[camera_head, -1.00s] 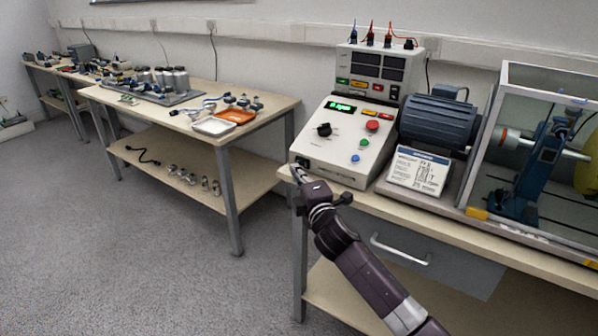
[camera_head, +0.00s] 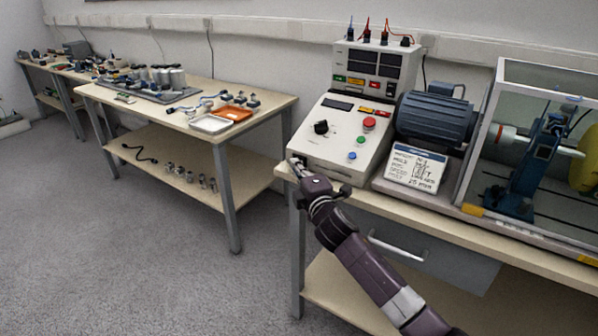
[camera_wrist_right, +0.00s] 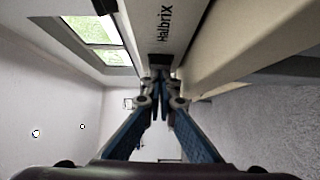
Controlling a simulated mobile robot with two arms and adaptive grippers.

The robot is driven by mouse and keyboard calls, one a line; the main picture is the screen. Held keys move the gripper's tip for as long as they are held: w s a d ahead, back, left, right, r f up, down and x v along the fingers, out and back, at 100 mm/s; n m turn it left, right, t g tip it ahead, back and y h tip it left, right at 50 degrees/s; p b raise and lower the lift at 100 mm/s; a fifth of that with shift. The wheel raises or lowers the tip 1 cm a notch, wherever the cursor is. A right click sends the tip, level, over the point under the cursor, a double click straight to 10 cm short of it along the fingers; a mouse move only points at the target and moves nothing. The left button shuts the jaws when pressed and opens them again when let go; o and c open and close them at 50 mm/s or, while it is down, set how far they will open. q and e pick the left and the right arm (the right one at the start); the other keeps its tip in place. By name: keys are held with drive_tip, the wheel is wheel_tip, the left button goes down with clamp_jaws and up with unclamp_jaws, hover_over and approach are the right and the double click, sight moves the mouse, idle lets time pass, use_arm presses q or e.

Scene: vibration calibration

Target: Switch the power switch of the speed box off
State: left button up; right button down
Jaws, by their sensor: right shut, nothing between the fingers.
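The speed box (camera_head: 338,151) is a cream console with a sloped panel, a black knob (camera_head: 321,127), a red button (camera_head: 369,123), and green and blue buttons, near the left end of the right bench. Its small display (camera_head: 338,104) is dark. My right gripper (camera_head: 296,162) is shut and empty at the box's lower left front corner. The right wrist view shows its closed fingertips (camera_wrist_right: 159,78) close to a black part (camera_wrist_right: 160,61) on the box side lettered "Halbrix"; this may be the power switch. Contact cannot be told. My left gripper is out of view.
A motor (camera_head: 436,115) with a label card (camera_head: 415,167) stands right of the box, then a clear guarded rig (camera_head: 520,190). A second bench (camera_head: 262,112) with trays and parts is at left. Floor is free between the benches.

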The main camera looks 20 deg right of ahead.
drive_tip(key=s, duration=1.2)
